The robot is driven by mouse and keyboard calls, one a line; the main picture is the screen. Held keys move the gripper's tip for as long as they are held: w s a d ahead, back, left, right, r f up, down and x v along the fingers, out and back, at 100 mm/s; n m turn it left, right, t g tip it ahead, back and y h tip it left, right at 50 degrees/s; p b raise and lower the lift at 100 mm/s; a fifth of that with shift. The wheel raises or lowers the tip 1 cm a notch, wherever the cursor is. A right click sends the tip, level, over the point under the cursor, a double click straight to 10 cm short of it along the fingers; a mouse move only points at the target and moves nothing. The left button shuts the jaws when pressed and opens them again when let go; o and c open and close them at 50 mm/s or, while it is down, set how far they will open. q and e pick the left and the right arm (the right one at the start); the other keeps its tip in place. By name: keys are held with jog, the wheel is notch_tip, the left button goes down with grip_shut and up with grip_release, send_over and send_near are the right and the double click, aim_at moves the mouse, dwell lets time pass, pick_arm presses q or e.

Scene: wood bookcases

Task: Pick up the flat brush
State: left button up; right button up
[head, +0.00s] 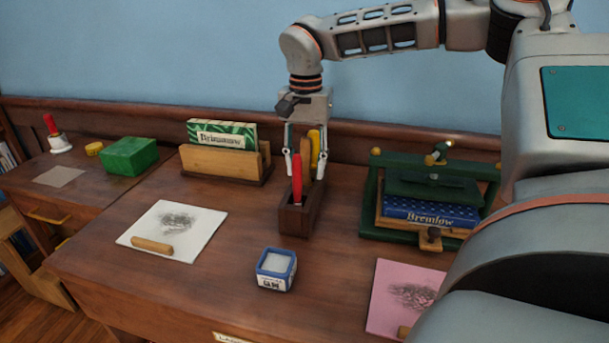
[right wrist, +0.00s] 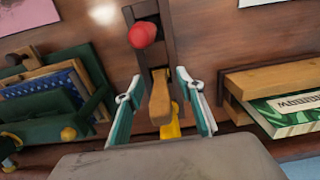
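A dark wooden holder (head: 297,222) stands on the desk with three upright handles in it: a red one (head: 297,180), a tan wooden one (head: 306,168) and a yellow one (head: 315,145). The lower ends are hidden in the holder, so I cannot tell by bristles which is the flat brush. My right gripper (head: 304,160) points down over the holder. In the right wrist view its fingers (right wrist: 160,88) are spread on either side of the tan handle (right wrist: 160,103), with gaps to both. The yellow handle (right wrist: 171,126) is partly hidden behind it. My left gripper is out of view.
A green press (head: 400,228) with a blue book (head: 430,214) stands right of the holder. A wooden rack (head: 225,163) with a green box stands left. A blue-and-white jar (head: 276,268) and a drawing sheet (head: 165,220) lie in front. The wall rail is close behind.

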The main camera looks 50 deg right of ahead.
grip_shut()
dwell(0.3)
